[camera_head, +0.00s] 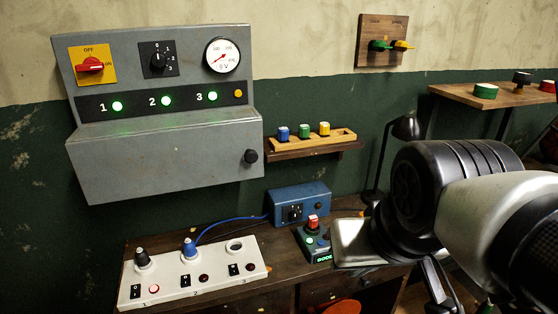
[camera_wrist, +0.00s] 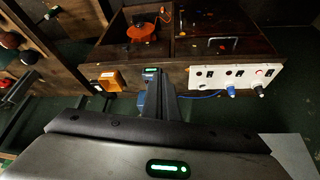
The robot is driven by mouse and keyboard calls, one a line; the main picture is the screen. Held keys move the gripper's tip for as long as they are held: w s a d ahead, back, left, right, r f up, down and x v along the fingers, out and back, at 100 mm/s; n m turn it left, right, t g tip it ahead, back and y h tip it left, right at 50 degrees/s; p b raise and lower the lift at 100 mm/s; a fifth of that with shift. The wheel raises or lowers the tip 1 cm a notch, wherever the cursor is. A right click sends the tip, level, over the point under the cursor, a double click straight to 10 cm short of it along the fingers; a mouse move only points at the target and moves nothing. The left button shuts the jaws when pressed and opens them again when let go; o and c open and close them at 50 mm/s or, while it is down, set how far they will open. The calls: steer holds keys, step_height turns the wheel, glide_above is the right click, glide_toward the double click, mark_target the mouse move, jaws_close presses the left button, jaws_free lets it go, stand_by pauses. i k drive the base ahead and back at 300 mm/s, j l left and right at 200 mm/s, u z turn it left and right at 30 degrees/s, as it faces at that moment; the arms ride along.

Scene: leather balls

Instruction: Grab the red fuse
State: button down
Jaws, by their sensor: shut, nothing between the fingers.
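The red fuse (camera_head: 313,222) stands upright on top of a small black device (camera_head: 318,243) with green lights and a green display, on the workbench. In the wrist view the device's green display (camera_wrist: 151,70) shows beside my fingers, and I cannot make out the red fuse there. My gripper (camera_wrist: 167,80) is shut and empty, its fingers pointing toward the bench close to the device. In the head view my arm fills the right side and the fingertips cannot be made out.
A white socket panel (camera_head: 195,270) with black and blue plugs lies left of the device. A blue box (camera_head: 300,204) with a blue cable stands behind it. Blue, green and yellow fuses sit in a wooden rack (camera_head: 310,142) on the wall. A black lamp (camera_head: 405,127) stands behind my arm.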

mark_target(313, 220)
steer(key=i+l+u, duration=0.1)
steer(key=u, duration=0.3)
steer(key=i+l+u, duration=0.1)
steer(key=u, duration=0.35)
steer(key=i+l, duration=0.1)
steer(key=l, duration=0.4)
steer(key=j+u, duration=0.15)
steer(key=j, duration=0.25)
